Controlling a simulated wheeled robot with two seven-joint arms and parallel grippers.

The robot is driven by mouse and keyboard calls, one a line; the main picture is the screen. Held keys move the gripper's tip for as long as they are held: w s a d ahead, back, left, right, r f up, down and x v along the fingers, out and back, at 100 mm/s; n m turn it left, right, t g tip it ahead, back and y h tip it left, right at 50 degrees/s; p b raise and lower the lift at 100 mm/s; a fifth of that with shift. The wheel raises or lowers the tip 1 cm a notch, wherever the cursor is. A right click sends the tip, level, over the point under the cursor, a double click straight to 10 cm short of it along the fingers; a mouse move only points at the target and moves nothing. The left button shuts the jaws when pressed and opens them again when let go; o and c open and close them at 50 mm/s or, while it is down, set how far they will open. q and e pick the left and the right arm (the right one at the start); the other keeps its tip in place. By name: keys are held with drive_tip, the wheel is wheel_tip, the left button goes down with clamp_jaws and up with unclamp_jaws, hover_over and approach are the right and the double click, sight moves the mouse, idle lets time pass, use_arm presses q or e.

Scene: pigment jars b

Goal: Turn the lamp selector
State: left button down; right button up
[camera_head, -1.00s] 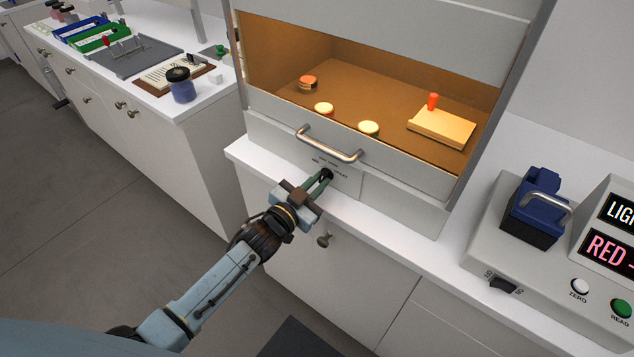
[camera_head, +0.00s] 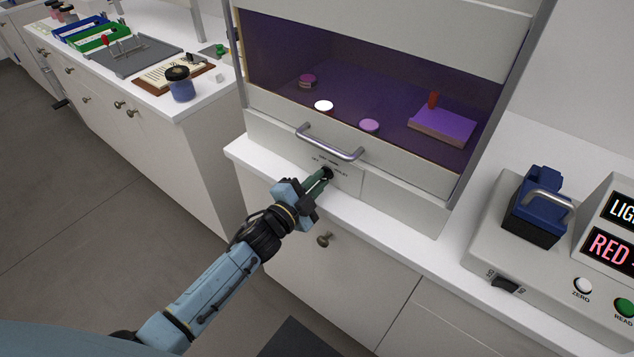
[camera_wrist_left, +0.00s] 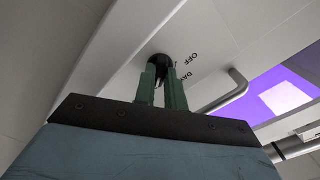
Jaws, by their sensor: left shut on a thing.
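The lamp selector is a small black knob (camera_head: 327,173) on the front panel of the light cabinet (camera_head: 285,122). My left gripper (camera_head: 322,180) is shut on it, with its green fingers on either side. In the left wrist view the knob (camera_wrist_left: 159,66) sits between the fingertips, with the labels "OFF" and "DAY" beside it. The other labels are too small or hidden to read. The cabinet's inside is lit violet, and one disc (camera_head: 324,106) in it glows white. My right gripper is not in view.
A metal bar handle (camera_head: 330,146) runs just above the knob. Inside are more discs (camera_head: 369,125) and a block with a red peg (camera_head: 434,99). A meter with a blue clamp head (camera_head: 537,207) stands right. A blue jar (camera_head: 180,84) stands on the left counter.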

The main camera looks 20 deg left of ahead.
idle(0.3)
use_arm(q)
drive_tip(key=c, duration=1.5)
unclamp_jaws()
drive_tip(key=shift+o, duration=0.2)
drive_tip(key=v, duration=1.3)
drive_tip(key=shift+s, duration=0.2)
